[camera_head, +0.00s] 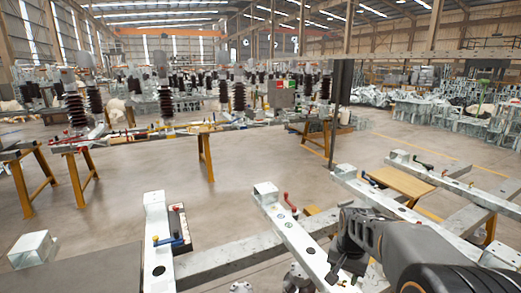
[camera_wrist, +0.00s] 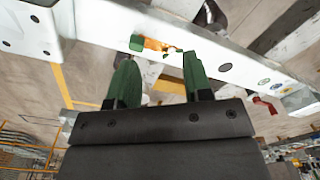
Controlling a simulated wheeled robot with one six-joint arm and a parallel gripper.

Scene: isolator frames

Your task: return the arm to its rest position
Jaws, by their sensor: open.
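My gripper (camera_head: 345,268) is at the lower right of the head view, at the end of my grey arm, beside or over a pale metal beam (camera_head: 295,232). In the wrist view my gripper (camera_wrist: 160,65) shows two green fingers set apart, with nothing held between them. The pale beam (camera_wrist: 105,25) crosses close beyond the fingertips. I cannot tell whether they touch it. A small orange and green part (camera_wrist: 155,44) shows on the beam between the fingers.
A red-handled lever (camera_head: 288,201) stands on the beam, and a blue-handled one (camera_head: 170,241) is on another beam to the left. More beams (camera_head: 455,186) lie at right. A dark post (camera_head: 338,105) stands behind. Open floor (camera_head: 235,180) lies at centre left.

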